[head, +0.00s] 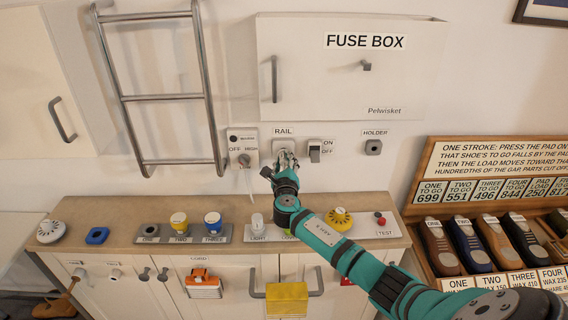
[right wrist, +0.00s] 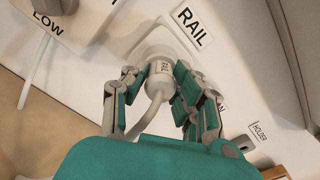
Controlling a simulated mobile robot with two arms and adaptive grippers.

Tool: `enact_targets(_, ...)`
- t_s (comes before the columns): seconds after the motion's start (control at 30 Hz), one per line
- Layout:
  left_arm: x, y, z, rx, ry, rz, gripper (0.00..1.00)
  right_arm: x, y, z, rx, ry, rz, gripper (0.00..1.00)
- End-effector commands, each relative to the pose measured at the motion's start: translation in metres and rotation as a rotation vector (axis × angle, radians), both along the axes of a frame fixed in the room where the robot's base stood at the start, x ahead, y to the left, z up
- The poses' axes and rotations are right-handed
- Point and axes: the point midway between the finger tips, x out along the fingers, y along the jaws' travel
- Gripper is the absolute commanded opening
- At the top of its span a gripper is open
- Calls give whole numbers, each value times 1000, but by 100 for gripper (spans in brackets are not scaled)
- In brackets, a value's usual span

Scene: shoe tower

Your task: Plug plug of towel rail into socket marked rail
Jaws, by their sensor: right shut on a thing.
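The socket marked RAIL (head: 283,147) is on the wall under the fuse box, mostly hidden by my right gripper in the head view. My right gripper (head: 286,163) is at it, its fingers shut on the white plug (right wrist: 161,75), which carries a small RAIL label and a white cord. In the right wrist view the plug's front is against or very near the pale socket plate (right wrist: 172,42); I cannot tell how deep it sits. The metal towel rail (head: 166,97) hangs on the wall to the left. My left gripper is not in view.
An OFF/ON switch (head: 315,151) is just right of the socket, and the HOLDER socket (head: 373,147) is farther right. A dial panel (head: 243,148) is to the left. The fuse box (head: 340,75) hangs above; a cabinet top (head: 130,215) with cups and buttons is below.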

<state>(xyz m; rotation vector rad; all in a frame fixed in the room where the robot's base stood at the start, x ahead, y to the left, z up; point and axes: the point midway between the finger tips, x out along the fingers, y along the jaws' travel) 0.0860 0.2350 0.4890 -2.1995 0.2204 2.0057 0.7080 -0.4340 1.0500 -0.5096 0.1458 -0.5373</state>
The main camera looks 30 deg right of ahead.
Motion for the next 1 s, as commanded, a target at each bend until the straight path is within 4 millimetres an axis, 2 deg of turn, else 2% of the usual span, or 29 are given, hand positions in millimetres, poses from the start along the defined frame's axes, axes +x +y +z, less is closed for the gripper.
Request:
enact_targets(0.73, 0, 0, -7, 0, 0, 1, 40, 16, -10, 0, 0, -1, 0, 0)
enact_targets(0.77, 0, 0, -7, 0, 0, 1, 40, 16, -9, 0, 0, -1, 0, 30)
enact_targets(0.93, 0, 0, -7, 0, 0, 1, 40, 15, -9, 0, 0, -1, 0, 52)
enact_targets(1.0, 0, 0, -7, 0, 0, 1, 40, 15, -9, 0, 0, -1, 0, 53)
